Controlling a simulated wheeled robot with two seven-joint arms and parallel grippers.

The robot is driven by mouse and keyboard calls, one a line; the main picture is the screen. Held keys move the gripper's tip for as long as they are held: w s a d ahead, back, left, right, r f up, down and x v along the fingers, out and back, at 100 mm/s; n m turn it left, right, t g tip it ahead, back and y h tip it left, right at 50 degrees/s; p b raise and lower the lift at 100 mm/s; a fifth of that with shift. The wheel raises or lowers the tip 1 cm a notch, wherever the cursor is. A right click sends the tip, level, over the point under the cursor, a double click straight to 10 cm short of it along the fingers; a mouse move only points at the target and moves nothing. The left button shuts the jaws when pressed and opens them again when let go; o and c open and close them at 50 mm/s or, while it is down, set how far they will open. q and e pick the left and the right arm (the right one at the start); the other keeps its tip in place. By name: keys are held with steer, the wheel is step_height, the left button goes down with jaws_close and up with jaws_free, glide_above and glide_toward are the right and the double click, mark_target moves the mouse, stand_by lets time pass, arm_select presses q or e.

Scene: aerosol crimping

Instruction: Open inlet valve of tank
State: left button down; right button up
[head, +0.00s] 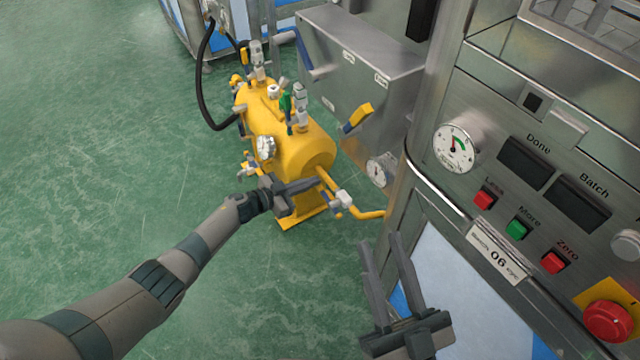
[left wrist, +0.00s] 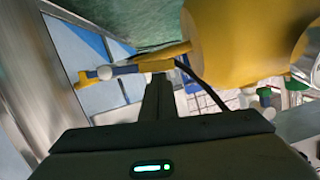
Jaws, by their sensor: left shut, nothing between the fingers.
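The yellow tank (head: 312,150) lies on its side on a stand on the floor. At its near right end a yellow pipe (head: 370,214) carries a pale valve (head: 343,201) with a small blue part. My left gripper (head: 316,183) is shut and empty, close to this pipe and the tank's lower end; whether it touches cannot be told. A valve with a green part (head: 286,102) stands on top of the tank. Which valve is the inlet cannot be read. My right gripper (head: 382,241) is open and empty.
A steel control panel (head: 470,205) with a dial and buttons fills the right. A black hose (head: 203,90) loops left. Green floor (head: 110,150) is clear at left.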

arm_select(q)
steer(key=shift+w+a+f+n+g+b, duration=0.1)
steer(key=shift+w+f+n+g+b, duration=0.1)
steer(key=shift+f+n, duration=0.25)
steer(key=shift+w+a+f+n+g+b, duration=0.1)
steer(key=shift+f+n+b, duration=0.05)
steer(key=shift+f+n, duration=0.3)
arm_select(e)
steer(key=shift+s+d+r+t, duration=0.1)
steer(key=shift+d+r+t, duration=0.1)
steer(key=shift+r+t, duration=0.25)
steer(key=shift+s+d+r+t, duration=0.15)
steer(key=shift+r+t, duration=0.1)
steer(key=shift+r, duration=0.25)
arm_select(q)
steer(key=shift+r, duration=0.1)
arm_select(e)
steer(key=shift+w, duration=0.2)
